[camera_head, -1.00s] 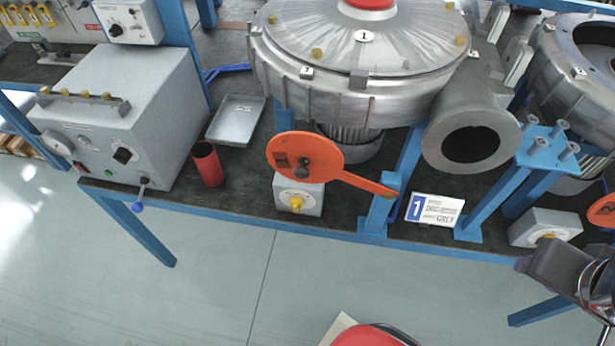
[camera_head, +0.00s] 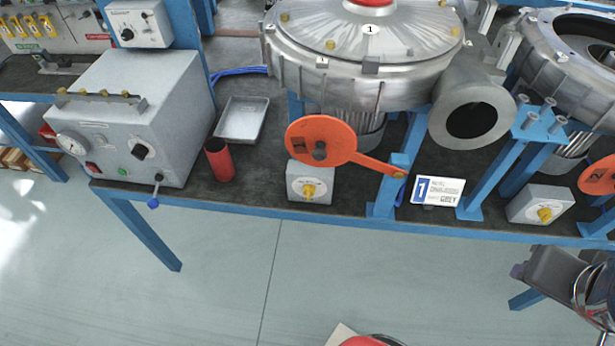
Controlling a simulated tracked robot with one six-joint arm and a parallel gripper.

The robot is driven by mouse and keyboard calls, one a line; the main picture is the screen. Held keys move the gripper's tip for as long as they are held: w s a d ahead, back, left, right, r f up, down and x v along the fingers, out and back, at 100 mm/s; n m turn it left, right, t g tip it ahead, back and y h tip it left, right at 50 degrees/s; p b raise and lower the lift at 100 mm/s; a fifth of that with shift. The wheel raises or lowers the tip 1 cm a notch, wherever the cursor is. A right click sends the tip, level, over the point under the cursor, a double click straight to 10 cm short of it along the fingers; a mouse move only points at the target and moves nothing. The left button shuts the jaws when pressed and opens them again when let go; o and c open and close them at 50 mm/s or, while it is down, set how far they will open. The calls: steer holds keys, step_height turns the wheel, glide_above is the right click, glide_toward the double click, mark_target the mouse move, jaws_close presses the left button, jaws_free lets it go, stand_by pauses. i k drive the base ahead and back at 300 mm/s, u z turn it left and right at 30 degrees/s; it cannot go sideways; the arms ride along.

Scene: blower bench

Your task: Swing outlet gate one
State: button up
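Outlet gate one is an orange disc with a lever arm (camera_head: 322,141), pivoted on a blue post (camera_head: 391,186) at the bench front. The disc hangs to the left of the post, away from the round grey outlet (camera_head: 472,120) of blower one (camera_head: 368,55), and the outlet mouth is uncovered. A dark knob stands out from the disc. My gripper (camera_head: 520,270) is at the lower right, in front of the bench and well apart from the gate. Its fingers are too small and dark to tell whether they are open.
A label card reading 1 (camera_head: 437,191) stands right of the post. A grey box with a yellow knob (camera_head: 310,182) sits below the disc. A red cup (camera_head: 219,160), metal tray (camera_head: 242,120) and grey instrument box (camera_head: 135,115) are left. A second blower (camera_head: 540,50) is right. Floor ahead is clear.

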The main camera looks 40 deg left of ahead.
mark_target(317, 141)
steer(key=u, duration=0.05)
steer(key=k, duration=1.7)
steer(key=u, duration=1.8)
steer(key=i, duration=1)
steer(key=u, duration=0.05)
